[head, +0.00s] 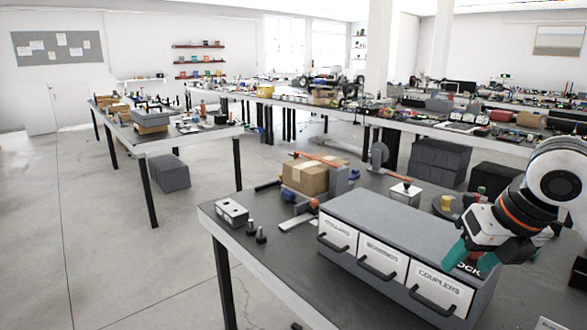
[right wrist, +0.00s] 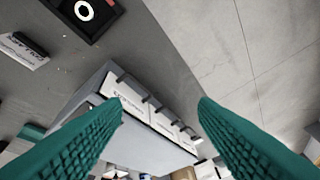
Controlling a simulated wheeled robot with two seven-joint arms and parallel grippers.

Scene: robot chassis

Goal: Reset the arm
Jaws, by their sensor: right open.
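My right arm comes in from the right edge of the head view. Its gripper (head: 472,262) has teal fingers and hangs over the right end of a grey drawer cabinet (head: 385,222). In the right wrist view the two ribbed fingers (right wrist: 160,106) stand wide apart with nothing between them gripped. The cabinet (right wrist: 97,82) shows beyond them, apart from the fingertips. Its drawers are shut, with white labelled fronts and black handles; one reads COUPLERS (head: 437,288). My left gripper is not in view.
The near workbench (head: 300,285) also holds a cardboard box (head: 306,176), a small grey box (head: 232,212), a metal cube (head: 405,194) and a yellow object (head: 445,204) by the arm. Other cluttered benches stand behind. The floor (head: 110,240) at left is clear.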

